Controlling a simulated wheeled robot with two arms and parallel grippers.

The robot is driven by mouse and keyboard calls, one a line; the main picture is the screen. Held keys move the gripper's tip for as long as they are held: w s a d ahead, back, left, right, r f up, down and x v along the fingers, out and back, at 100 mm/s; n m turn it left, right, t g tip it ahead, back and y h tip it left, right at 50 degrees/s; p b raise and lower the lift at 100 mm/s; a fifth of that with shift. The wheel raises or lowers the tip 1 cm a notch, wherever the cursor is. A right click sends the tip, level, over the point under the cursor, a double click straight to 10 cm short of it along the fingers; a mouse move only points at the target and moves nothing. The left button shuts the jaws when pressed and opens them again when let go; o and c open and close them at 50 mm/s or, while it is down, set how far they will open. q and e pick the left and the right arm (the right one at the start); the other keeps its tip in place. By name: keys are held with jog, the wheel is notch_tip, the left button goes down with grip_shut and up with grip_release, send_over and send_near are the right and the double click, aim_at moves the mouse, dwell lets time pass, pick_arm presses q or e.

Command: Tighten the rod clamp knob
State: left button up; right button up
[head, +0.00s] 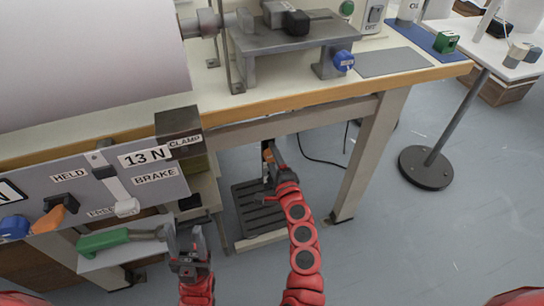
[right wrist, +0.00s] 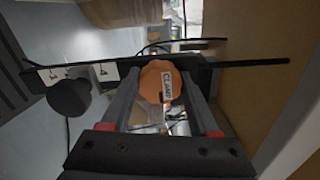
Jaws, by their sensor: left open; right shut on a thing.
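The rod clamp knob is an orange lobed knob with a white CLAMP label (right wrist: 155,80), on a dark bar in the right wrist view. In the head view it shows small under the table (head: 267,155). My right gripper (head: 270,165) reaches under the table edge and is shut on the knob. Its two grey fingers (right wrist: 160,95) stand on either side of it. A thin dark rod (right wrist: 255,63) runs to the right beyond the knob. My left gripper (head: 186,232) is open, just right of the green-handled lever (head: 105,240).
A black knob (right wrist: 70,97) sits left of the clamp in the wrist view. The table leg (head: 370,155) is right of my right arm, with a slotted pedal (head: 258,212) on the floor below. A grey panel (head: 75,188) with HELD and BRAKE labels is at left.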

dwell(0.4)
jog(key=o, duration=1.4)
jog(key=shift+c, duration=0.2)
jog(key=p+v, duration=0.1)
jog(key=v, duration=1.6)
jog(key=shift+s, duration=0.2)
